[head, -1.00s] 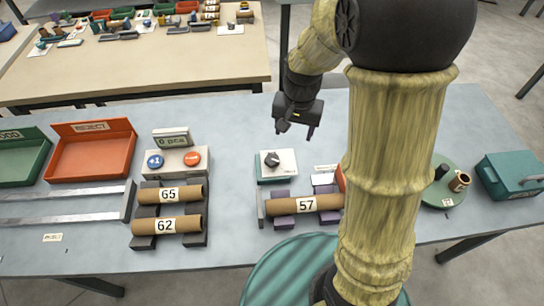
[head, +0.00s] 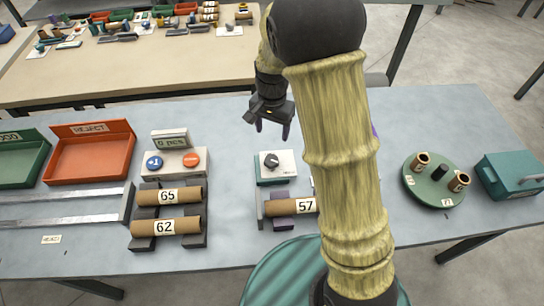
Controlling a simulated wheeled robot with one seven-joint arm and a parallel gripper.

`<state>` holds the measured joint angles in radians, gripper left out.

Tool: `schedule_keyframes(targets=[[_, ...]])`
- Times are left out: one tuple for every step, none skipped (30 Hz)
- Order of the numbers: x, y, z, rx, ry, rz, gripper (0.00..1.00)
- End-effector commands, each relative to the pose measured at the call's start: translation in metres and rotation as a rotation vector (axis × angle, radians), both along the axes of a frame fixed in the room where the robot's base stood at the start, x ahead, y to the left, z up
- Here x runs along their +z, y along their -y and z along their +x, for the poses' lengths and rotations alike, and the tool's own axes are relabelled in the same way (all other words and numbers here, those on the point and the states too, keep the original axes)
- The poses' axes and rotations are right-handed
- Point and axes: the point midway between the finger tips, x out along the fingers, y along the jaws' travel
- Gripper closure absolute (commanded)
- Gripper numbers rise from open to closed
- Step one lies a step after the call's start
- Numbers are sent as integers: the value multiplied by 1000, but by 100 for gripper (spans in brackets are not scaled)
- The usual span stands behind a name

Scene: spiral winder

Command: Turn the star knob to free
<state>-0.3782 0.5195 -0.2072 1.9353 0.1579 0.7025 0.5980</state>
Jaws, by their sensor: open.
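The star knob (head: 271,161) is a small dark knob on a white-topped box with a teal base (head: 288,168), in the middle of the table in the head view. Its markings are too small to read. My gripper (head: 272,130) hangs above and just behind the box, pointing down. Its two fingers are apart with nothing between them, and it does not touch the knob.
A cardboard tube marked 57 (head: 285,208) lies on purple supports in front of the box, partly hidden by my arm. Tubes 65 (head: 187,194) and 62 (head: 187,226) lie left. A green turntable (head: 423,190) and teal case (head: 512,176) stand right.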

Motion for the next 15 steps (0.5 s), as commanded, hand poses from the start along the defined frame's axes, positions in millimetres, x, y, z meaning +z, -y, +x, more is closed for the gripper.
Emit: schedule_keyframes(targets=[[-10,0,-1,2,-5,-1,38],[-16,-1,-1,3,-6,0,38],[-22,-1,-1,3,-4,0,38],[-28,-1,-1,4,-6,0,38],[-33,-2,-1,4,-5,-1,38],[-40,-1,-1,4,-5,-1,38],[-46,-1,-1,4,-5,-1,38],[-51,-1,-2,4,-5,-1,38],[-58,-2,-2,4,-5,-1,38],[-63,-2,-1,5,-5,-1,38],[-68,-2,-1,5,-4,0,38],[-75,-2,-1,5,-5,-1,38],[-81,-1,-1,4,-4,0,38],[-86,-1,-1,3,-5,-1,38],[-93,0,-1,2,-4,0,38]])
